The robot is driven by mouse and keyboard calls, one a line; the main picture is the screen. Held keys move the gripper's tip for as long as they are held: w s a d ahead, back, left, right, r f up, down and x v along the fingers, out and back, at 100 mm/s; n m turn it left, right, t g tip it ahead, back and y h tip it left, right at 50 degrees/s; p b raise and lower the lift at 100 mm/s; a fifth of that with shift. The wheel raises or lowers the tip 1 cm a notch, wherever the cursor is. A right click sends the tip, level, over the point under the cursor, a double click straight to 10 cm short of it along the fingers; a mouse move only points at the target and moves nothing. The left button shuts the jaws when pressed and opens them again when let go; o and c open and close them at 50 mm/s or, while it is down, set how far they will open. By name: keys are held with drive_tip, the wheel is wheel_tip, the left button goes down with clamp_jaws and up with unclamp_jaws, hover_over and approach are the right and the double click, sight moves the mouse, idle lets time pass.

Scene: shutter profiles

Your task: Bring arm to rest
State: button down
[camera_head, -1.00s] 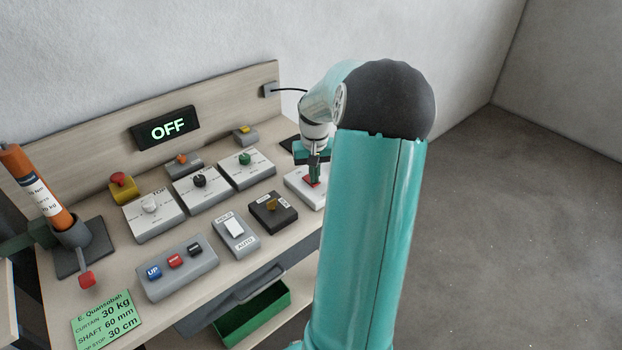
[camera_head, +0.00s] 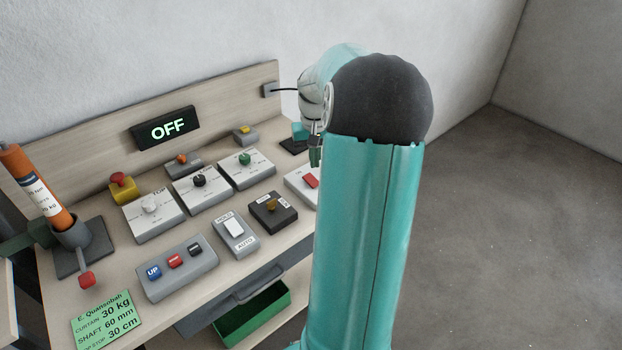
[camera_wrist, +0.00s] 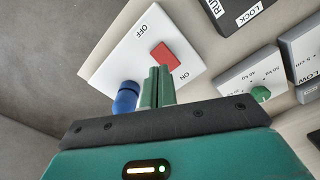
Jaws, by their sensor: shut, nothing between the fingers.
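My gripper (camera_wrist: 157,88) is shut and empty, its two green fingers together in the wrist view. It hangs above the bench beside a white switch box with a red rocker (camera_wrist: 164,57) marked ON and OFF. In the head view my gripper (camera_head: 315,155) is partly hidden behind my teal arm, raised above the red rocker (camera_head: 311,181). The arm's big dark joint stands high, right of the bench.
The bench (camera_head: 120,270) holds knob boxes, a red-topped yellow button (camera_head: 122,187), a three-button box (camera_head: 178,268) and an orange cylinder (camera_head: 35,190). A display (camera_head: 165,128) reads OFF. A green bin (camera_head: 252,318) sits below. The floor at right is clear.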

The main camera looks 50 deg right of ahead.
drive_tip(key=shift+r, duration=0.65)
drive_tip(key=w+a+r+n+h, duration=0.1)
drive_tip(key=a+r, duration=0.2)
drive_tip(key=a, duration=0.4)
drive_tip(key=w+a+r+n+t, duration=0.1)
drive_tip(key=a+r+n, duration=0.15)
drive_tip(key=a, duration=0.45)
drive_tip(key=w+a+r+h, duration=0.1)
drive_tip(key=a+r, duration=0.2)
drive_tip(key=a, duration=0.4)
drive_tip(key=s+a+n+t, duration=0.1)
drive_tip(key=s+a, duration=0.2)
drive_tip(key=a, duration=0.3)
drive_tip(key=s+a+n+t+y, duration=0.1)
drive_tip(key=s+a+n+t, duration=0.1)
drive_tip(key=s+a, duration=0.2)
drive_tip(key=s+a+r+n+t+y, duration=0.1)
drive_tip(key=s+a+n, duration=0.1)
drive_tip(key=a, duration=0.8)
drive_tip(key=shift+s+t, duration=0.3)
drive_tip(key=shift+s, duration=0.55)
